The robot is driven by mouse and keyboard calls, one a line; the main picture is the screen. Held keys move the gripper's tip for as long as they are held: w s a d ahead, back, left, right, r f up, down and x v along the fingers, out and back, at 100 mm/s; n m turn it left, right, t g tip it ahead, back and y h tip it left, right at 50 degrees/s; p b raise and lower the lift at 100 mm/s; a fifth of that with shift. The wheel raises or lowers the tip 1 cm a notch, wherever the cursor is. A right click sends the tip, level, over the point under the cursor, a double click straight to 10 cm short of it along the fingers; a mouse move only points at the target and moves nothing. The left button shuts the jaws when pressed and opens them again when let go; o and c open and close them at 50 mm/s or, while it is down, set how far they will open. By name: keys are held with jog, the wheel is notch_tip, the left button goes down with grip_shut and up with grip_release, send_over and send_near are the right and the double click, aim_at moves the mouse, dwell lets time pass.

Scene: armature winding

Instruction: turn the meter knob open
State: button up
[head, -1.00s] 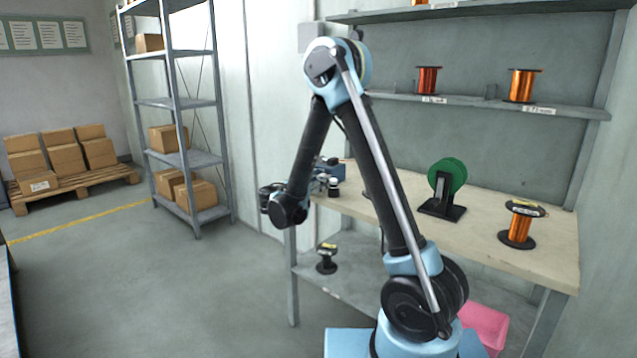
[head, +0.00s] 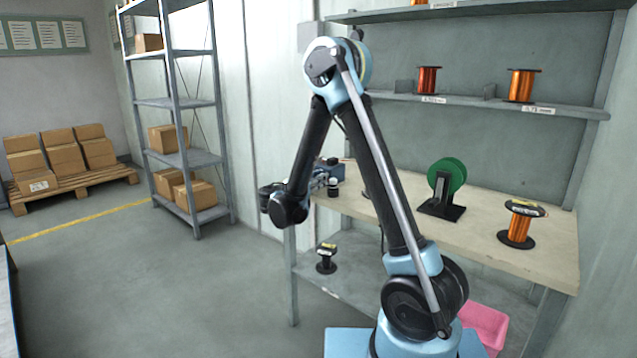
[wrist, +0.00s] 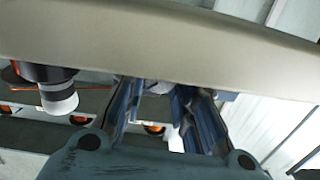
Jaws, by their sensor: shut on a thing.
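My gripper (wrist: 160,92) points at the edge of the bench in the wrist view, its two blue fingers apart with a small pale grey part (wrist: 158,87) between their tips. The gripper is shut on this part, which looks like the meter knob, but the fingers and the bench edge hide most of it. In the head view, my arm's wrist partly covers the gripper at the left end of the bench. A blue box (head: 336,168), probably the meter, stands there close behind the gripper. The knob's turn angle cannot be made out.
A dark jar with a white part (wrist: 58,97) is left of the fingers in the wrist view. The bench (head: 480,226) carries a green spool (head: 452,172) and a copper spool (head: 519,228). A shelf (head: 450,103) hangs above. Open floor lies left.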

jog(key=n, duration=0.6)
jog(key=shift+w+a+n, duration=0.1)
jog(key=shift+n, duration=0.2)
dwell(0.4)
jog(key=o, duration=1.1)
